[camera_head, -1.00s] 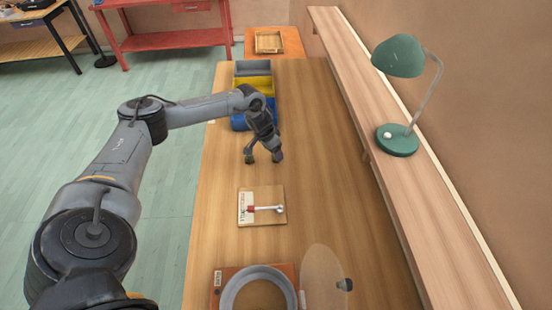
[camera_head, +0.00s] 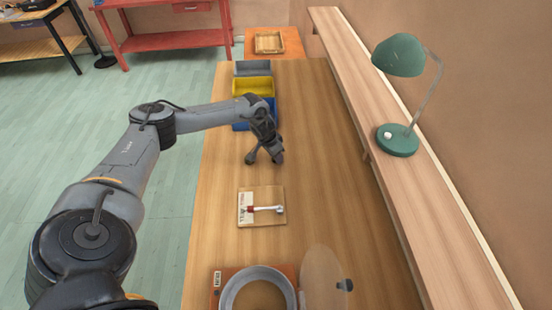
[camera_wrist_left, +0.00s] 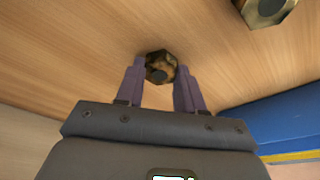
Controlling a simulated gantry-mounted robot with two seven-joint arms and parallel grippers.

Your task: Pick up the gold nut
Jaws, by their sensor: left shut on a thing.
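A small gold nut (camera_wrist_left: 161,66) with a dark hole sits between the fingertips of my left gripper (camera_wrist_left: 161,78) in the left wrist view. The fingers are shut on it, low over the wooden table. In the head view my left gripper (camera_head: 264,159) is over the table, just in front of the blue bin, and the nut cannot be made out there. A second brassy, nut-like piece (camera_wrist_left: 264,10) is cut off by the top right edge of the wrist view. My right gripper is not in view.
Grey, yellow (camera_head: 252,85) and blue bins stand behind my gripper; the blue bin (camera_wrist_left: 285,122) also shows in the wrist view. A wooden board (camera_head: 247,222) with a red-and-silver piece lies in front. A grey ring (camera_head: 228,291) is nearer. A green lamp (camera_head: 398,142) stands on the right shelf.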

